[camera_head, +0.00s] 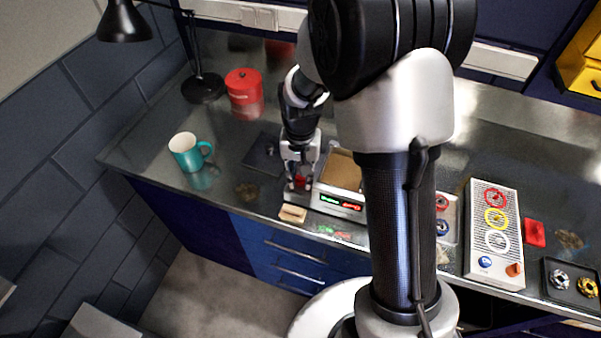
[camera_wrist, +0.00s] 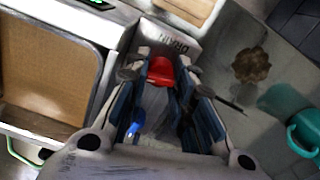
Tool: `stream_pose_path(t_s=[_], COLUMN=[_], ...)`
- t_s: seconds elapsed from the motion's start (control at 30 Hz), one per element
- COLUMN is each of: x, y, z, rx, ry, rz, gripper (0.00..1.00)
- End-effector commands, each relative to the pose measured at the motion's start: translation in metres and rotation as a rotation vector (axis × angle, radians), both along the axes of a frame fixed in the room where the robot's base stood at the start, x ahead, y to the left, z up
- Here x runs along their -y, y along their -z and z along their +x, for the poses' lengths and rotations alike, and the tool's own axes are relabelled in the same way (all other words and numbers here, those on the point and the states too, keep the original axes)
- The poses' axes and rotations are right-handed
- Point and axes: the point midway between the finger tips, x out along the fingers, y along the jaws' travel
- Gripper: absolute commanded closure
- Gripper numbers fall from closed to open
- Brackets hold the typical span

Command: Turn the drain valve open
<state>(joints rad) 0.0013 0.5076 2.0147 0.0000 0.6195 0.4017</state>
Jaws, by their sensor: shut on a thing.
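The drain valve's red handle (camera_wrist: 160,71) sits between my fingertips in the wrist view, beside a grey plate marked DRAIN (camera_wrist: 174,40). In the head view the red handle (camera_head: 301,183) is a small patch at the left end of a grey unit with a lit green and red display (camera_head: 341,202). My gripper (camera_head: 299,181) points down onto it and is shut on the handle; the fingers (camera_wrist: 161,76) also show in the wrist view. A small blue part (camera_wrist: 136,127) is seen between the fingers. The valve body is mostly hidden, and I cannot tell how far it is turned.
A brown-floored tray (camera_wrist: 48,82) adjoins the valve. A wooden block (camera_head: 292,214) lies at the bench's front edge. A panel with coloured rings (camera_head: 480,262) lies right, beyond my arm.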

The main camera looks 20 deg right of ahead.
Motion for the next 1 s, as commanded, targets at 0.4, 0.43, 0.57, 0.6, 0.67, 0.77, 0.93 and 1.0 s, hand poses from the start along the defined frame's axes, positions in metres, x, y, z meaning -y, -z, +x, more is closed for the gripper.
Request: stream_pose_path(t_s=[0.4, 0.43, 0.57, 0.6, 0.67, 0.77, 0.93, 1.0], x=[0.0000, 0.0000, 0.0001, 0.0001, 0.0001, 0.0001, 0.0001, 0.0002], y=[-0.0002, -0.0002, -0.0002, -0.0002, -0.0002, -0.0002, -0.0002, -0.0001], z=[0.0004, 0.0004, 0.0004, 0.0004, 0.0004, 0.0004, 0.0002, 0.0000], rx=[0.001, 0.001, 0.001, 0.001, 0.001, 0.001, 0.001, 0.000], ry=[0.045, 0.045, 0.044, 0.044, 0.044, 0.044, 0.043, 0.043], rz=[0.001, 0.001, 0.001, 0.001, 0.001, 0.000, 0.000, 0.000], gripper=[1.00, 1.00, 1.00, 1.00, 0.75, 0.68, 0.57, 0.55])
